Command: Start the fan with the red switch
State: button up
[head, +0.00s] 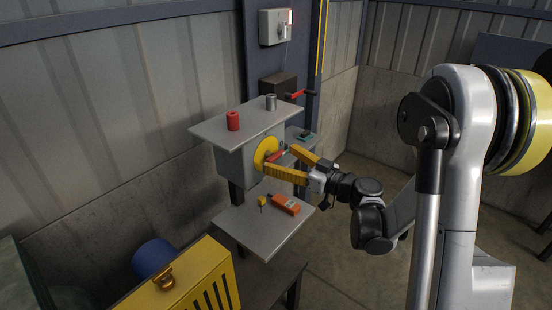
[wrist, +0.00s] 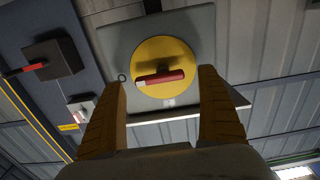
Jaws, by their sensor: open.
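The red switch is a red handle (head: 276,155) across a round yellow plate (head: 261,150) on the front of a grey box (head: 229,166). In the wrist view, the red handle (wrist: 165,78) lies nearly level across the yellow plate (wrist: 165,52), near the picture's middle. My gripper (head: 283,161) is open in front of the plate, its yellow fingers on either side of the handle. The wrist view also shows my gripper (wrist: 162,80) with the handle between its spread fingertips; whether they touch it I cannot tell. No fan is clearly recognisable.
A dark box with another red lever (head: 297,95) and a white box (head: 275,27) are behind. An orange tool (head: 286,204) and yellow padlock (head: 262,201) lie on the lower shelf (head: 245,228).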

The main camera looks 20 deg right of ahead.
jog(key=shift+x, duration=1.1)
jog(key=shift+c, duration=0.2)
jog(key=c, duration=1.1)
